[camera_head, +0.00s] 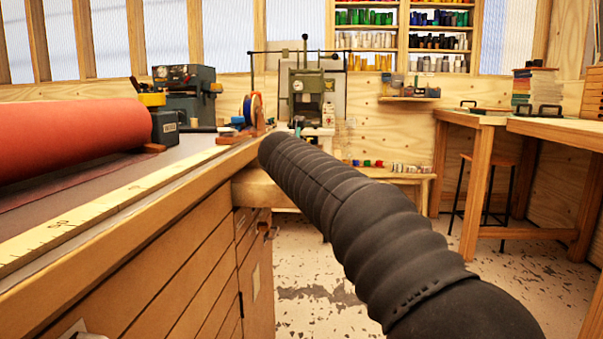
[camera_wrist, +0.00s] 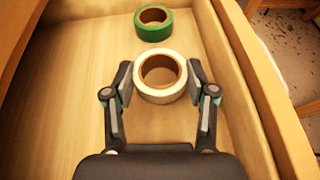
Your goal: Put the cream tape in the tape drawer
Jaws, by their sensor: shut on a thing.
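In the wrist view, the cream tape (camera_wrist: 160,97) is a pale roll with a brown core, its hole facing up. My gripper (camera_wrist: 160,80) has one finger on each side of it and is shut on it. The roll is inside or just above an open wooden drawer (camera_wrist: 75,95). I cannot tell whether it touches the drawer floor. A green tape roll (camera_wrist: 153,35) lies in the drawer beyond it, apart from it. In the head view my gripper is hidden, and my dark ribbed arm crosses the middle.
The drawer's right wall (camera_wrist: 240,75) runs close to my right finger. In the head view, a workbench with drawer fronts (camera_head: 170,290) stands at left, with a red roll (camera_head: 70,140) on top. Another wooden table (camera_head: 470,117) stands at right. Speckled floor lies between.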

